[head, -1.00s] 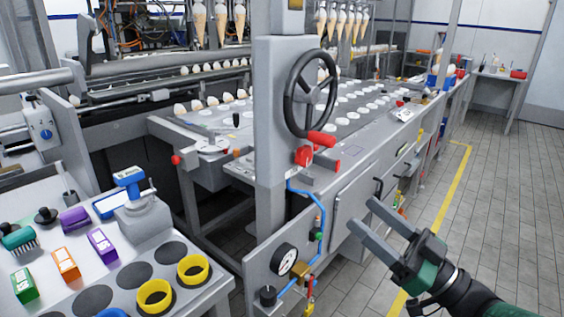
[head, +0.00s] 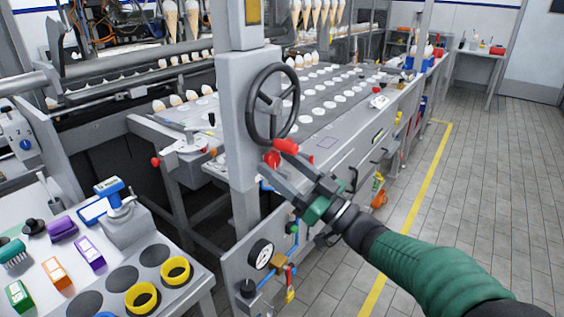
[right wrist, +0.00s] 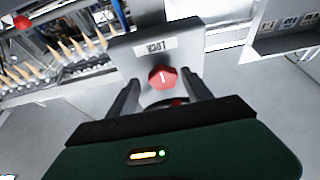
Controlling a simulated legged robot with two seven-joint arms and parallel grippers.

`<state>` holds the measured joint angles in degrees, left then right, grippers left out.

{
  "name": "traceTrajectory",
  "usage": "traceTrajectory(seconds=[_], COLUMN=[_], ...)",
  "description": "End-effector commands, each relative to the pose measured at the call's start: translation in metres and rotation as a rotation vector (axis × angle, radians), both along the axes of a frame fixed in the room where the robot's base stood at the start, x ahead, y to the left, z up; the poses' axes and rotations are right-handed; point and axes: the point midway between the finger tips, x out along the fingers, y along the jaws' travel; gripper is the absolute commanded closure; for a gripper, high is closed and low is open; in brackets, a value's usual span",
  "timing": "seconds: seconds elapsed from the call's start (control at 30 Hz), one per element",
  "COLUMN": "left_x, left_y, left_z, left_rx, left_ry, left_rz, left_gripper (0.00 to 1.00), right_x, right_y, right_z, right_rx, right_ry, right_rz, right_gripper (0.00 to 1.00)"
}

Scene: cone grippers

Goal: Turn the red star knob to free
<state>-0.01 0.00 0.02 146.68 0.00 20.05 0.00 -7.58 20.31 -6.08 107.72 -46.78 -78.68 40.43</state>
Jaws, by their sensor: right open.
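The red star knob (head: 272,159) is on the grey column below the handwheel, partly hidden behind my right gripper in the head view. In the right wrist view the knob (right wrist: 162,77) shows a white pointer line and lies between the two fingers. A white label reading LOCK (right wrist: 156,46), upside down in that view, is on the plate beside the knob. My right gripper (head: 275,173) is open, its fingertips close to the knob on either side. I cannot tell whether they touch it. My left gripper is not in view.
The black handwheel (head: 272,104) with its red handle (head: 286,146) is just above my right gripper. A pressure gauge (head: 261,254) and blue pipe sit below. A bench with yellow rings (head: 142,297) and coloured blocks stands at left. The floor at right is clear.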

Motion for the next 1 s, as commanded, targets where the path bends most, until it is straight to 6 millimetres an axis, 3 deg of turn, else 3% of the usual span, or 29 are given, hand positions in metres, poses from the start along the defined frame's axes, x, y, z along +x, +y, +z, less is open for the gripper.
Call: traceTrajectory(seconds=[0.1,0.53,1.0], left_x=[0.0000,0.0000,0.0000], left_y=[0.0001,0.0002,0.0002], left_z=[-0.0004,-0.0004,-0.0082], left_rx=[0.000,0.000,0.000], left_ry=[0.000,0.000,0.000], left_rz=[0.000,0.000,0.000], left_gripper=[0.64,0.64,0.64], right_x=[-0.0003,-0.0009,-0.0002], right_y=[0.0007,0.0001,-0.0019], right_z=[-0.0002,-0.0003,-0.0022], right_rx=[0.000,0.000,-0.056], right_ry=[0.000,-0.001,-0.079], right_rz=[0.001,0.002,-0.001], right_gripper=[0.43,0.99,1.00])
